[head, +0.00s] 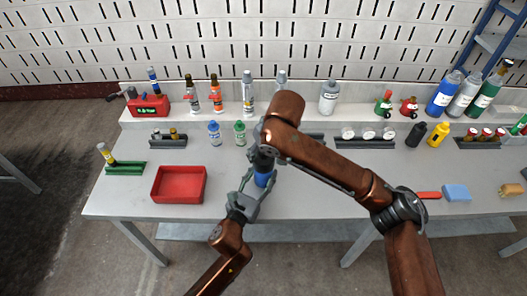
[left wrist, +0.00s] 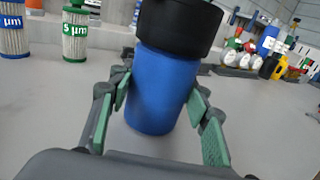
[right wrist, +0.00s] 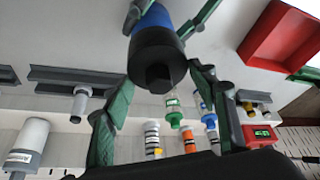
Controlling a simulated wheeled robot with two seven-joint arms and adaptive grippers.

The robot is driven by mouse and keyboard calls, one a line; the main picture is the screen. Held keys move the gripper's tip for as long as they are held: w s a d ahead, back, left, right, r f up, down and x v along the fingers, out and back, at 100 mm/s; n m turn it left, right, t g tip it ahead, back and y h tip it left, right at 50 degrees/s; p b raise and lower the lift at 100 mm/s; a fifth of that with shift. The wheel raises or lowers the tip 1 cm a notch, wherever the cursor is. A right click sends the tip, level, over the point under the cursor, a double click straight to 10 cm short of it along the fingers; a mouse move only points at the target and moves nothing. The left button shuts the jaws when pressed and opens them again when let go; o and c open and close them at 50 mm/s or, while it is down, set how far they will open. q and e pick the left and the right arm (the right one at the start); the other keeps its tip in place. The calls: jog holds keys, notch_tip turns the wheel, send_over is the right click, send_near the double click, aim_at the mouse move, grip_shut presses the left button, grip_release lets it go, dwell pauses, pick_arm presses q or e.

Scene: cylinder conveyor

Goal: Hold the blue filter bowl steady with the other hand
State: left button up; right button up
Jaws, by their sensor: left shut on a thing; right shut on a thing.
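The blue filter bowl (head: 262,180) stands on the grey table in front of me, with a black cap (head: 263,163) on top. My left gripper (head: 252,193) is shut on the blue bowl low down, coming from the front. In the left wrist view its green-padded fingers lie on both sides of the blue bowl (left wrist: 163,90). My right gripper (head: 265,147) is above, shut on the black cap. In the right wrist view the cap (right wrist: 157,62) sits between its fingers. In the head view, my right arm partly hides the cap.
A red tray (head: 179,200) lies to the left. Blue-labelled (head: 214,133) and green-labelled (head: 239,133) filter cartridges stand behind. Racks and bottles line the back. A blue sponge (head: 457,193) lies at the right. The table in front of the bowl is clear.

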jog(key=n, duration=0.2)
jog(key=shift+n+g+y, duration=0.3)
jog(key=shift+y, duration=0.1)
jog(key=n+y, duration=0.1)
jog(key=n, duration=0.2)
jog(key=shift+g, duration=0.4)
jog(key=shift+n, duration=0.3)
jog(key=shift+n, duration=0.4)
jog(key=n+g, duration=0.1)
jog(key=n, duration=0.2)
jog(key=shift+g+y, duration=0.3)
jog(key=shift+n+g, duration=0.4)
jog(key=shift+n, duration=0.6)
